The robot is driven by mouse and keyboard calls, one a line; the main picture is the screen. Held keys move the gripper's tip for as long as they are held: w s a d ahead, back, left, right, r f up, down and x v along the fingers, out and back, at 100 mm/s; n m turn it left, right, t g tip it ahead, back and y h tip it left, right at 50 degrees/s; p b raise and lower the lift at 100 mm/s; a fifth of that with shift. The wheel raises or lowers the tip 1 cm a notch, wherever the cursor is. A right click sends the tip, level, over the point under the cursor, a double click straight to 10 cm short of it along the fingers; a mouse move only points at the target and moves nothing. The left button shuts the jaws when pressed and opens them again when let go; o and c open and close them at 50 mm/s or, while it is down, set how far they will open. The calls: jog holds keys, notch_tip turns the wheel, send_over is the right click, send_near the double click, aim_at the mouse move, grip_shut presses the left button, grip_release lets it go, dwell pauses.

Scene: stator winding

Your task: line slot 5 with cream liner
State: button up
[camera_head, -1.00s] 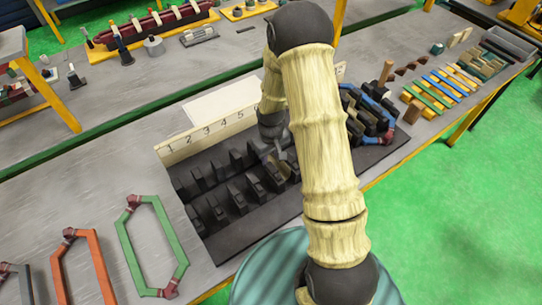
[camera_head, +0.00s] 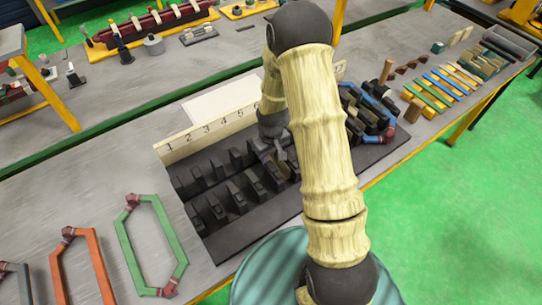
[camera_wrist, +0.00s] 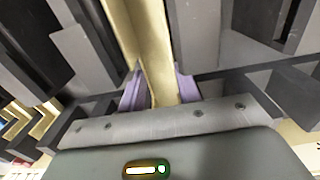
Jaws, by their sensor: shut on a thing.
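The dark slotted stator block (camera_head: 222,236) lies on the bench, with two rows of upright teeth (camera_head: 235,197). Behind it a cream strip (camera_head: 190,142) carries slot numbers; 1 to 5 are readable. My gripper (camera_head: 283,162) is low among the teeth near the 5 to 6 end, partly hidden by my arm. In the wrist view my gripper's purple fingertips (camera_wrist: 160,88) are shut on the cream liner (camera_wrist: 145,32). The liner runs between dark teeth (camera_wrist: 90,50) on both sides. Whether it touches the slot floor, and which number the slot has, I cannot tell.
A green hexagonal coil (camera_head: 150,245) and an orange one (camera_head: 80,268) lie at the front left. Blue and dark coils (camera_head: 375,110) sit at the block's right end. Coloured strips (camera_head: 445,90) lie farther right. A white sheet (camera_head: 220,100) lies behind the number strip.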

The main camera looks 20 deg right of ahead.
jog(key=o, duration=0.9)
jog(key=shift+c, duration=0.2)
jog(key=shift+r+p, duration=0.65)
jog(key=shift+r, duration=0.15)
notch_tip(320, 180, up, 7)
jog(key=p, duration=0.5)
jog(key=shift+r, duration=0.2)
dwell(0.3)
notch_tip(320, 180, up, 17)
jog(key=b, duration=0.2)
jog(key=shift+r+b, duration=0.2)
jog(key=shift+b, duration=0.1)
dwell(0.4)
